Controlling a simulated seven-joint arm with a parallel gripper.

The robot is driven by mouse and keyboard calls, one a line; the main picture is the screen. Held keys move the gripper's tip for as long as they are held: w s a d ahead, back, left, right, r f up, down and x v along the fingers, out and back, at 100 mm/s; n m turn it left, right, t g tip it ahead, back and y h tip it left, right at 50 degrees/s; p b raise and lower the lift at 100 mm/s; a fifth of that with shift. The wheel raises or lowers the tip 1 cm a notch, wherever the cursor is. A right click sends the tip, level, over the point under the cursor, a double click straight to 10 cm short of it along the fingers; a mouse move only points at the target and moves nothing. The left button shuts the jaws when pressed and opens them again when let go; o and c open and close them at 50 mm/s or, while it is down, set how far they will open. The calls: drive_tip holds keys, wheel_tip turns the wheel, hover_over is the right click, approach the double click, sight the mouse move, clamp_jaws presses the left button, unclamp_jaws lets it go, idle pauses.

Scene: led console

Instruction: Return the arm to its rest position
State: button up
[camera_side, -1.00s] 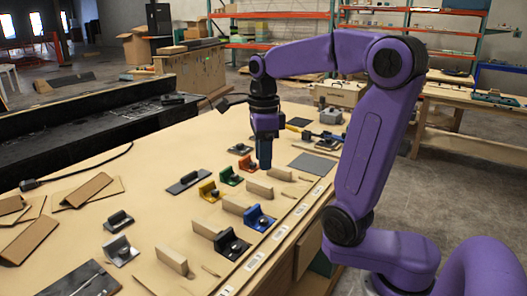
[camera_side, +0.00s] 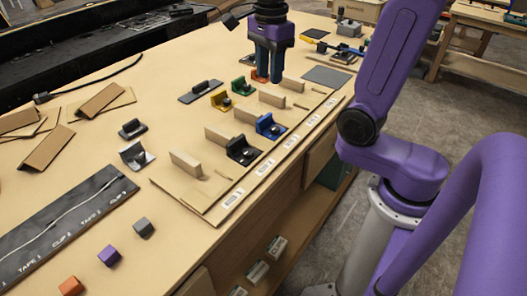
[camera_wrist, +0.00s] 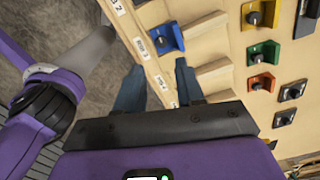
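My gripper (camera_side: 267,78) points down over the bench at the top middle of the side view, beside the orange-red bracket (camera_side: 257,73), which it partly hides. In the wrist view, the two blue-grey fingers of my gripper (camera_wrist: 160,86) stand well apart with nothing between them. The labelled front edge of the wooden board (camera_wrist: 152,62) shows between and beyond them. The blue bracket (camera_wrist: 166,39) lies beyond the fingers. Whether the fingertips touch the bench is unclear. My purple arm is bent on the right of the side view.
Yellow (camera_side: 221,100), green (camera_side: 241,86), blue (camera_side: 269,126) and black (camera_side: 243,151) brackets stand among upright wooden blocks (camera_side: 186,164). Orange (camera_side: 70,287), purple (camera_side: 109,255) and grey (camera_side: 144,228) cubes lie at the front left. A dark strip (camera_side: 62,232) lies beside them.

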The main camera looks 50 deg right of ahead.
drive_tip(key=s+a+f+n, duration=0.2)
drive_tip(key=s+f+n, duration=0.2)
drive_tip(key=s+n, duration=0.5)
drive_tip(key=s+a+f+n, duration=0.2)
drive_tip(key=s+f+n, duration=0.3)
drive_tip(key=n, duration=1.9)
drive_tip(key=shift+s+a, duration=0.35)
drive_tip(key=shift+s, duration=2.3)
